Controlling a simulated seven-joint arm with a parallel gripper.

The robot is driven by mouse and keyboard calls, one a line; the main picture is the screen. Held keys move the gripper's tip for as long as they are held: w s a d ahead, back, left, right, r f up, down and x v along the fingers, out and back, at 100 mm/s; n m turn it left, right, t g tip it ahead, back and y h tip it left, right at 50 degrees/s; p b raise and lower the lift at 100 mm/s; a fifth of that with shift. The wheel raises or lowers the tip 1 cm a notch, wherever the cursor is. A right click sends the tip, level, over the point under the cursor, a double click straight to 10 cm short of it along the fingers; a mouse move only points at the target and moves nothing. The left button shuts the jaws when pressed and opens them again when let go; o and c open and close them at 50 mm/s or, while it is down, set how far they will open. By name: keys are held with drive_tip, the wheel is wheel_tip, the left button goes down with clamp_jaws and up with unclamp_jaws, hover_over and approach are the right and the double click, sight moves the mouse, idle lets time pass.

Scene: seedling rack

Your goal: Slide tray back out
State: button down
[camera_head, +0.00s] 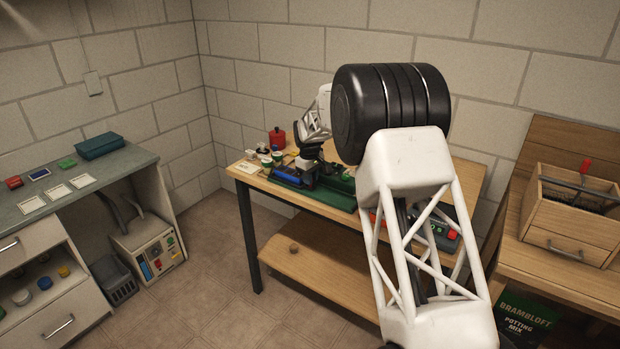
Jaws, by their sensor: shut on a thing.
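A low, dark green tray (336,199) lies on the wooden workbench (252,184), near its front edge. A blue piece (284,177) shows at its left end. My gripper (306,182) points down over the left part of the tray. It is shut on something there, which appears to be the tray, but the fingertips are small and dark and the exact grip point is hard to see. My arm hides the tray's right end and much of the bench behind it.
Small pots (277,156) and a red can (277,138) stand behind the tray's left end. A pale card (248,167) lies at the bench's left corner. A red and dark device (445,236) sits to the right. Open floor (215,270) lies left of the bench.

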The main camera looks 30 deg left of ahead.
drive_tip(key=d, duration=1.7)
drive_tip(key=shift+d, duration=0.2)
drive_tip(key=c, duration=1)
unclamp_jaws()
drive_tip(key=shift+r, duration=0.15)
drive_tip(key=shift+s+r, duration=0.15)
drive_tip(key=shift+r, duration=3.65)
